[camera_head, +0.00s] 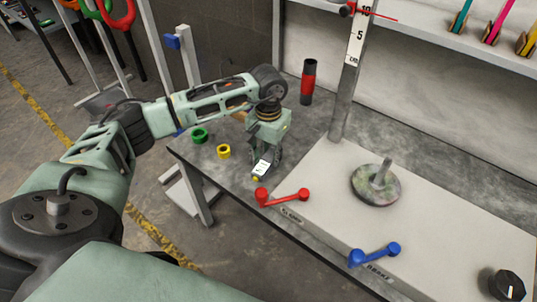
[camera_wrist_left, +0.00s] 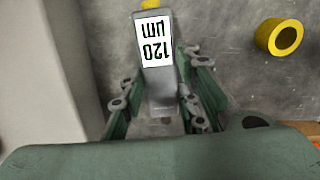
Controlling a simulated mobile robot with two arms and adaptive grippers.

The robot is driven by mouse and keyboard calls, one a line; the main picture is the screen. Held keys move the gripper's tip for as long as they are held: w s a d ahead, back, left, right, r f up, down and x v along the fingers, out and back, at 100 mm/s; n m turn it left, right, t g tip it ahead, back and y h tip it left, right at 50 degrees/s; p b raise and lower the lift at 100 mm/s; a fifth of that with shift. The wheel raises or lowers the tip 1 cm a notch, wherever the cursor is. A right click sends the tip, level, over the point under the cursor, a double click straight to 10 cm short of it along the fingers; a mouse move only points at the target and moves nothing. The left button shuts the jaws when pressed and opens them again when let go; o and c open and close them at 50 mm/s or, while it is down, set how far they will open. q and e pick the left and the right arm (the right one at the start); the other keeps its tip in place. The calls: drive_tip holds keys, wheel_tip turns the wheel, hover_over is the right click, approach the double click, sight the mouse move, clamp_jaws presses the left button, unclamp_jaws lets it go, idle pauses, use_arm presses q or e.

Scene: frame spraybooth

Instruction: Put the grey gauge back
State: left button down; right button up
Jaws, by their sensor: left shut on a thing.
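The grey gauge is a narrow grey block with a white label (camera_head: 262,168) and a small yellow end. In the left wrist view the gauge (camera_wrist_left: 161,95) points away from the wrist, and its label reads 120 µm upside down. My left gripper (camera_head: 266,157) is shut on it, with a finger on either side (camera_wrist_left: 160,90). It is near the bench's front edge, left of the red crank handle. I cannot tell whether the gauge touches the bench top. My right gripper is not in view.
A green ring (camera_head: 200,135) and a yellow ring (camera_head: 224,151) lie left of the gripper. A red and black cylinder (camera_head: 308,82) stands behind. To the right, a pale raised box (camera_head: 430,225) carries a red crank (camera_head: 284,196), a blue crank (camera_head: 375,254) and a round plate (camera_head: 365,187).

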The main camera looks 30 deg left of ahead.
use_arm(q)
drive_tip(key=c, duration=1.3)
unclamp_jaws()
drive_tip(key=shift+o, duration=0.2)
wheel_tip(320, 180, up, 12)
